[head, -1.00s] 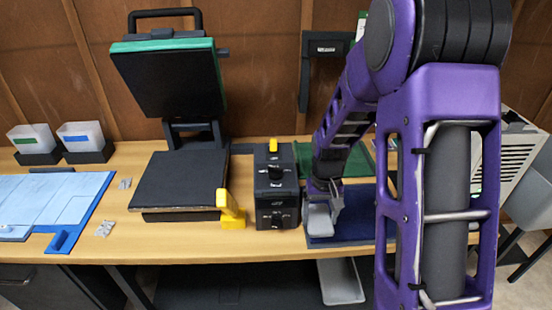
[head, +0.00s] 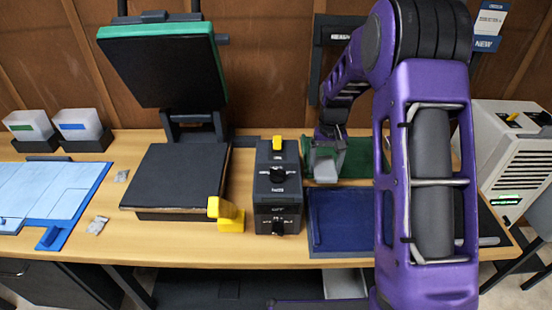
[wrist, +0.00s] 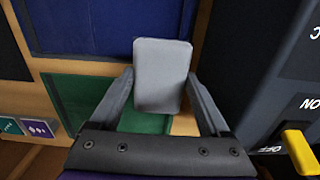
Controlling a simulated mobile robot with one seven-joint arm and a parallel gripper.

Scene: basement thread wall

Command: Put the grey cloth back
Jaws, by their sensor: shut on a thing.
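The grey cloth (head: 325,169) is a small pale block-like pad. My gripper (head: 327,138) is shut on it, and the wrist view shows the cloth (wrist: 163,72) between the two fingers (wrist: 160,105). In the head view the cloth is at the left front part of the green mat (head: 356,153), just behind the blue mat (head: 342,222). Whether it touches the surface below or hangs above it, I cannot tell. The wrist view shows the green mat (wrist: 92,98) under my fingers and the blue mat (wrist: 105,22) beyond the cloth.
A black control box (head: 277,190) with a yellow switch stands close left of my gripper. A heat press (head: 178,178) with raised lid and yellow handle (head: 228,214) is further left. A dark bracket (head: 325,55) hangs on the wall behind. The blue mat is bare.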

